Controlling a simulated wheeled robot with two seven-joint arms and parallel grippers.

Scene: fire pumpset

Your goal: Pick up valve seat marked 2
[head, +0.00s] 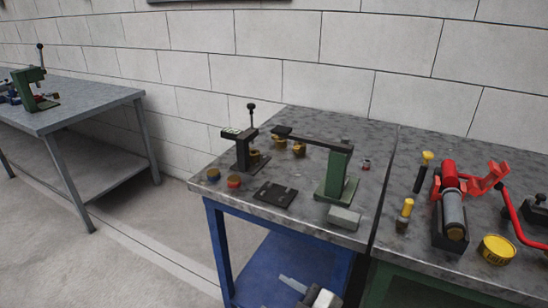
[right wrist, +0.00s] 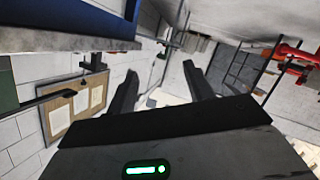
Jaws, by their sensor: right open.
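Several small brass round pieces stand on the metal-topped blue workbench in the head view. Another brass piece (head: 254,155) is by the black clamp stand, and two more (head: 279,142) (head: 299,149) are farther back. No number is readable, so I cannot tell which is the valve seat marked 2. My right gripper (right wrist: 160,85) is open and empty in the right wrist view, fingers apart. My left gripper is not in view.
A green press stand (head: 335,175), black plate (head: 275,194) and grey block (head: 343,217) occupy the blue bench (head: 312,232). A red pump assembly (head: 452,195) and yellow tin (head: 496,249) stand on the right bench. Another bench (head: 85,100) is left, across open floor.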

